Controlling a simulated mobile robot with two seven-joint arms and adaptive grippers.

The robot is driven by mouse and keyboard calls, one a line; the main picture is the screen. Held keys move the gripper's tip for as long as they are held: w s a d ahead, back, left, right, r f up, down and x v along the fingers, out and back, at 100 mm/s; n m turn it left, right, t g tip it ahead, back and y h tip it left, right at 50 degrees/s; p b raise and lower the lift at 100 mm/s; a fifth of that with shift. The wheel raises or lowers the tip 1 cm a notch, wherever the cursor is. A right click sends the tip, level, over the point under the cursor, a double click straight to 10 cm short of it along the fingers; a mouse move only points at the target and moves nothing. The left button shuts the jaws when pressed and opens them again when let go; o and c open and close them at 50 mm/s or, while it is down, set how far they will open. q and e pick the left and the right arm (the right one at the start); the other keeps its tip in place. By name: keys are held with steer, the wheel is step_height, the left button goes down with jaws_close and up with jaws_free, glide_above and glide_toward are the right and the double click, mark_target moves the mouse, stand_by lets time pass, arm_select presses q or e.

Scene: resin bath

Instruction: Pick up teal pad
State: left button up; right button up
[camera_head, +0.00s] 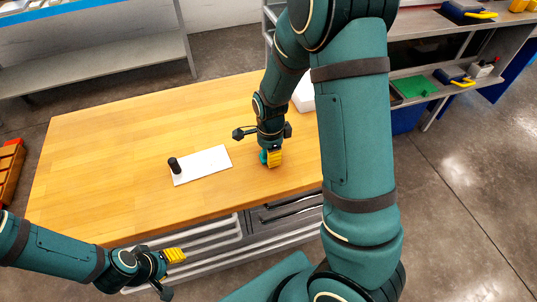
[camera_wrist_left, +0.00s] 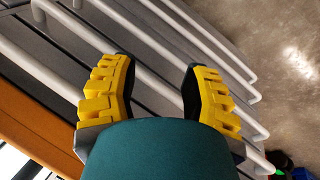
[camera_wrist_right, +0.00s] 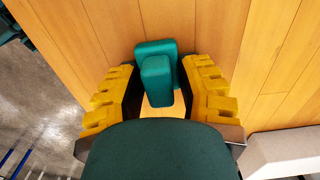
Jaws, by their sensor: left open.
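The teal pad (camera_wrist_right: 157,75) is a small teal block with a raised handle, standing on the wooden table. In the head view only a sliver of it (camera_head: 263,157) shows beside the right gripper. My right gripper (camera_head: 271,158) points down at the table. In the right wrist view its yellow fingers (camera_wrist_right: 160,92) stand apart on either side of the handle, with a gap showing at the right. My left gripper (camera_wrist_left: 160,75) is open and empty, in front of the table's near left edge.
A white board (camera_head: 208,163) with a black upright peg (camera_head: 174,165) lies on the table (camera_head: 110,140), left of the right gripper. A white block (camera_head: 304,95) is partly hidden behind my right arm. Grey drawers with rails (camera_head: 292,211) are under the table's front edge. The left tabletop is clear.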

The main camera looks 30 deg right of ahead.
stand_by(0.3)
step_height(320, 180, up, 10)
steer(key=p, duration=0.3)
steer(key=shift+p, duration=0.3)
jaws_close()
